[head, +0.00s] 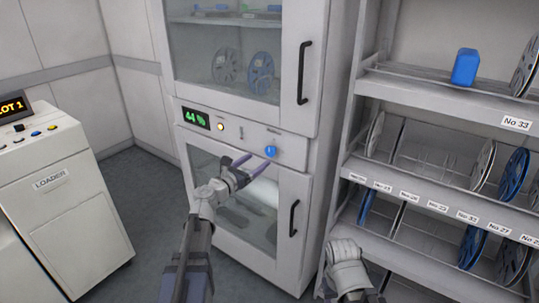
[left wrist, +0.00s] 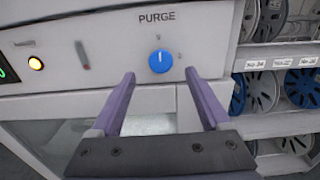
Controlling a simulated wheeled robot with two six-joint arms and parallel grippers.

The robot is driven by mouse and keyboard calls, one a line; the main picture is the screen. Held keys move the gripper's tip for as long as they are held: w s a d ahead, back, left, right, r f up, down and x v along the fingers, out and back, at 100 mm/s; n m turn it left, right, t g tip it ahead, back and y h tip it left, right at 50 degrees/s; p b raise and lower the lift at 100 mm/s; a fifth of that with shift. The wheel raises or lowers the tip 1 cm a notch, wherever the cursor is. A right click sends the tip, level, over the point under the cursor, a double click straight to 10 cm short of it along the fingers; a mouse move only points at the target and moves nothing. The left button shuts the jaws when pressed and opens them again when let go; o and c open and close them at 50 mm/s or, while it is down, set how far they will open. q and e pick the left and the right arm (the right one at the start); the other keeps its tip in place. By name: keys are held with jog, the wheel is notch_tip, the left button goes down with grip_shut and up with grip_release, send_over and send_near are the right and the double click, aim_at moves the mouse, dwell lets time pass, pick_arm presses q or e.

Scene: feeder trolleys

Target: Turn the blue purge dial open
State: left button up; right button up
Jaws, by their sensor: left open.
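The blue purge dial (head: 270,151) is a round knob on the cabinet's middle panel. In the left wrist view the dial (left wrist: 160,62) sits below the word PURGE, with a white pointer mark standing about upright. My left gripper (head: 248,167) is open in front of the panel, just left of and below the dial in the head view. In the left wrist view its two purple fingers (left wrist: 158,78) are spread, with the dial showing between and beyond their tips; they look apart from it. My right arm (head: 346,262) shows at the bottom, but its fingers are not clearly visible.
The panel carries a green display (head: 196,118) and a yellow lit button (head: 221,126). Glass doors with black handles (head: 304,72) lie above and below. A reel rack (head: 430,207) stands close on the right, a LOADER unit (head: 62,190) on the left.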

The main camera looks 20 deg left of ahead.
aim_at(269, 151)
pick_arm(q)
jog(key=x, duration=0.7)
grip_shut()
dwell(0.6)
